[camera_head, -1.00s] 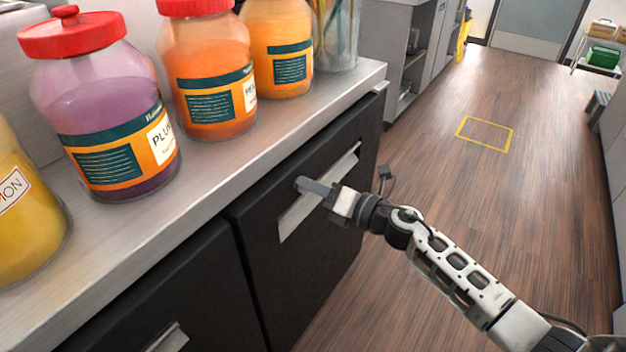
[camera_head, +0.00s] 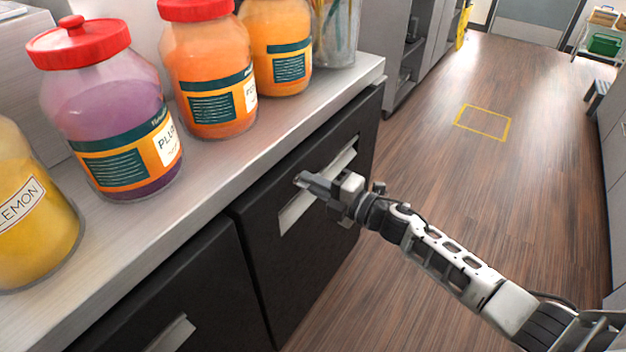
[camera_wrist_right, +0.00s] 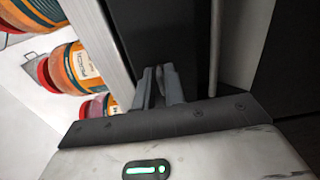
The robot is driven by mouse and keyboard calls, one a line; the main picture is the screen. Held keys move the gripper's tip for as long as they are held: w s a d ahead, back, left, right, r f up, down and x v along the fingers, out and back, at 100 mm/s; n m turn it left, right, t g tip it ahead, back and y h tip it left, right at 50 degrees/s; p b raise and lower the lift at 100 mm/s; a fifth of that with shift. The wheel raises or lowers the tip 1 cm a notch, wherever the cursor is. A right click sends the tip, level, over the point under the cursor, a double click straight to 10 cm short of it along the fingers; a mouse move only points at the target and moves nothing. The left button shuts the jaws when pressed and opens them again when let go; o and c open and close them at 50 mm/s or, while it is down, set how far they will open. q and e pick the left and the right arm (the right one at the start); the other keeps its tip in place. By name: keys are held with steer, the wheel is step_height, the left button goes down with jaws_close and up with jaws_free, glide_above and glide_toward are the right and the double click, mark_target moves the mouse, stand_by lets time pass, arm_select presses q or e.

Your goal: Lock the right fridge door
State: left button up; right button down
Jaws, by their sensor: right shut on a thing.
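The right fridge door (camera_head: 335,225) is a black panel under the counter, with a long pale slanted handle (camera_head: 292,216). It looks closed, flush with the front. My right gripper (camera_head: 303,180) reaches in from the right, its fingertips at the door's upper left part, above the handle. It is shut on a small lock part there, which the fingers mostly hide. In the right wrist view, the two grey fingers (camera_wrist_right: 157,86) point at the dark door front, close together. Whether the lock is turned cannot be seen. My left gripper is not in view.
Jars of purple (camera_head: 115,125), orange and yellow stuff with red lids stand on the metal counter (camera_head: 215,165) above. The left fridge door (camera_head: 190,290) is beside the right one and looks closed. The wooden floor (camera_head: 440,190) to the right is open.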

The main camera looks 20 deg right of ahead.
stand_by(0.4)
steer(key=c, duration=1.6)
jaws_free()
arm_select(q)
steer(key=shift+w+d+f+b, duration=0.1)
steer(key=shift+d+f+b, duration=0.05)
steer(key=shift+b, duration=0.55)
arm_select(e)
steer(key=v, duration=1.6)
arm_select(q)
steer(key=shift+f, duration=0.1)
